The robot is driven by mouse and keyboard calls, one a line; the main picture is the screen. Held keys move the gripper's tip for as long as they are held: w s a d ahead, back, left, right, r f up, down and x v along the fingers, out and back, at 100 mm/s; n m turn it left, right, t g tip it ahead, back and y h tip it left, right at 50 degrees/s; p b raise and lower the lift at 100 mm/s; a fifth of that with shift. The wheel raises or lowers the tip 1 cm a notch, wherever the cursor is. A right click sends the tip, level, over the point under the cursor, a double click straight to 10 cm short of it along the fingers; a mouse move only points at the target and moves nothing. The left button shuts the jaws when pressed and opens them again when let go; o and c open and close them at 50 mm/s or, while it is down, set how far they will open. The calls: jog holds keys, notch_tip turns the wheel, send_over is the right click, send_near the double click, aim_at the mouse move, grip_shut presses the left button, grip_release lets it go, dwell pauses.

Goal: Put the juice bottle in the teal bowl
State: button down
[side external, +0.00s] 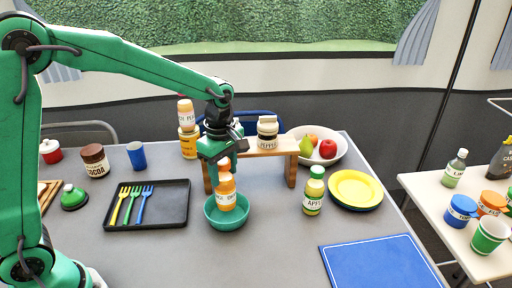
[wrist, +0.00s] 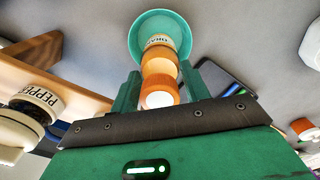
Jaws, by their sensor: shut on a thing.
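The orange juice bottle (side external: 227,194), with an orange cap and a white label, is upright in my gripper (side external: 225,165). The wrist view also shows the bottle (wrist: 159,67) between the two green fingers of my gripper (wrist: 160,88). My gripper is shut on its upper part. The teal bowl (side external: 212,217) stands on the grey table directly under the bottle. The bottle's lower end is within the bowl's outline in both views; I cannot tell whether it touches the bowl's bottom. The bowl (wrist: 137,32) shows beyond the bottle in the wrist view.
A wooden stand (side external: 272,146) with a pepper jar (side external: 267,130) is close behind the bowl. A black tray (side external: 147,216) with forks lies to the left. A green-capped apple bottle (side external: 313,192) and yellow plates (side external: 355,188) stand to the right. A blue mat (side external: 380,263) lies front right.

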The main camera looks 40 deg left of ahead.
aim_at(225, 182)
jog(key=shift+f, duration=2.1)
jog(key=c, duration=0.7)
grip_release()
notch_tip(225, 182, up, 12)
jog(key=shift+r, duration=0.15)
jog(key=shift+s, duration=0.1)
